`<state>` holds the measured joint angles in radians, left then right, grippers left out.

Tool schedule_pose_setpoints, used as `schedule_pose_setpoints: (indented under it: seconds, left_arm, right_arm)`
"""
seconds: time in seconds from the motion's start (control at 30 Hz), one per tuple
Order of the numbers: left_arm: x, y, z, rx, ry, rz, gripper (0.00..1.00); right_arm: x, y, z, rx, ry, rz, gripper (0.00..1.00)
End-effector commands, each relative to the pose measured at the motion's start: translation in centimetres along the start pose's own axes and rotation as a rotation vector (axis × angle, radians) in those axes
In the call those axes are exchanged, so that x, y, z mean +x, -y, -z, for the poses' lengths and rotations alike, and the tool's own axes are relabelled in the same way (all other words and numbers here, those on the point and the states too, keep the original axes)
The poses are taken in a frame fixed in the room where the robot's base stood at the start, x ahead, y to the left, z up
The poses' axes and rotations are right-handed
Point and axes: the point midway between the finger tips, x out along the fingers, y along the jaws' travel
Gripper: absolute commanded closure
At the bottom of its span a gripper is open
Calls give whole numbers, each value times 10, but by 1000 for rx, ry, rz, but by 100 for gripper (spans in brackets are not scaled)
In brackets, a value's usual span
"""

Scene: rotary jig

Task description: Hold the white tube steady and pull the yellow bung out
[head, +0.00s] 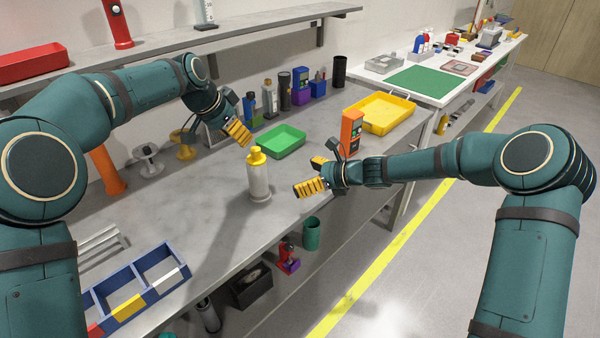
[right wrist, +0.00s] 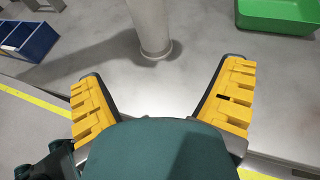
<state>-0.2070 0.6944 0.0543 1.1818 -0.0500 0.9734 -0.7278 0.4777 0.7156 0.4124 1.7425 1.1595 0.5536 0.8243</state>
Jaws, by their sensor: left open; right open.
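The white tube (head: 259,183) stands upright on the grey bench in the head view, with the yellow bung (head: 257,156) in its top. The lower part of the tube (right wrist: 151,25) shows in the right wrist view, ahead of and between the open fingers; the bung is out of that frame. My left gripper (head: 238,134) is just above and left of the bung, apart from it, open and empty. My right gripper (head: 313,176) is to the right of the tube, open and empty, its yellow fingers (right wrist: 165,100) apart from the tube.
A green tray (head: 283,152) lies behind the tube. An orange device (head: 350,132) and a yellow tray (head: 410,116) stand to the right. A blue divided box (head: 135,306) is at the front left. Bottles line the wall. The bench around the tube is clear.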

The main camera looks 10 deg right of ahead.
Motion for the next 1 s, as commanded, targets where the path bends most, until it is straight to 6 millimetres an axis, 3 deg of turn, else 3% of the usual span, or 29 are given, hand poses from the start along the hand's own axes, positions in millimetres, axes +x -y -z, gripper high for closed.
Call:
schedule_pose_setpoints:
  seconds: [0.1,0.27,1.0]
  left_arm:
    - [0,0,0,0,0,0,54]
    - [0,0,0,0,0,0,54]
    - [0,0,0,0,0,0,54]
  right_arm:
    - [4,-8,-17,5,32,-23,7]
    - [14,-10,-22,7,43,-32,7]
    - [131,-14,-26,5,40,-31,7]
